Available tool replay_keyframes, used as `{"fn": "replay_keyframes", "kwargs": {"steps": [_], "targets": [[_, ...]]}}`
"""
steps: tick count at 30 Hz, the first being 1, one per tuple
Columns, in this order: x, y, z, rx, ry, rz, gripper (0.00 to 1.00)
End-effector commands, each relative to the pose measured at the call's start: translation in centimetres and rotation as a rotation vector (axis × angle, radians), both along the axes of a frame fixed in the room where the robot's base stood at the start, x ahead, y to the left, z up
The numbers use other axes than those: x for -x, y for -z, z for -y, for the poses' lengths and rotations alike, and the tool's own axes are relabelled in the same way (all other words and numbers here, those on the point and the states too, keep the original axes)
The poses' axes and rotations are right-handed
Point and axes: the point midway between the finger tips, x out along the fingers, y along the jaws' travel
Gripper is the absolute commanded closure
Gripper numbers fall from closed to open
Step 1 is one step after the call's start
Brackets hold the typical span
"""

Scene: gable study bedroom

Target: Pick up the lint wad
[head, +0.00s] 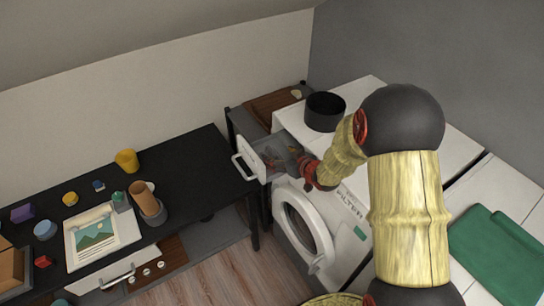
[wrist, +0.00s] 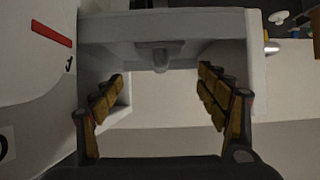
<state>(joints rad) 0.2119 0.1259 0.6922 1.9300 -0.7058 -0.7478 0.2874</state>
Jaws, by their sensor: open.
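I cannot make out a lint wad for certain in either view. In the head view, an open drawer with a white front (head: 252,158) sticks out of the white machine marked FILTER. My gripper (head: 292,160) is at this drawer, and its fingers and wrist cover part of the inside. In the wrist view, my gripper (wrist: 165,98) has its two yellow-brown fingers spread wide, with nothing held between them. Ahead of them is the drawer's grey wall (wrist: 110,30) with a small grey fitting (wrist: 160,54) at its middle. What lies low in the drawer is dark or hidden.
The machine's round door (head: 305,225) stands open below the drawer. A black pot (head: 324,111) stands on top, and a green cloth (head: 492,250) lies at right. A black desk (head: 185,170) with a picture and several small items is at left. A small pale lump (head: 296,93) sits behind.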

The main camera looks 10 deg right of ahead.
Motion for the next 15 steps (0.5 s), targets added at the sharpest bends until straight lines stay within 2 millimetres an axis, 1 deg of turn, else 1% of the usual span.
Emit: {"fn": "replay_keyframes", "kwargs": {"steps": [4, 12, 15], "targets": [[-0.9, 0.7, -0.4, 0.001, -0.002, -0.002, 0.26], [-4.4, 2.6, -1.5, 0.001, -0.001, -0.001, 0.26], [-5.1, 3.0, -1.7, 0.0, 0.0, -0.001, 0.26]]}}
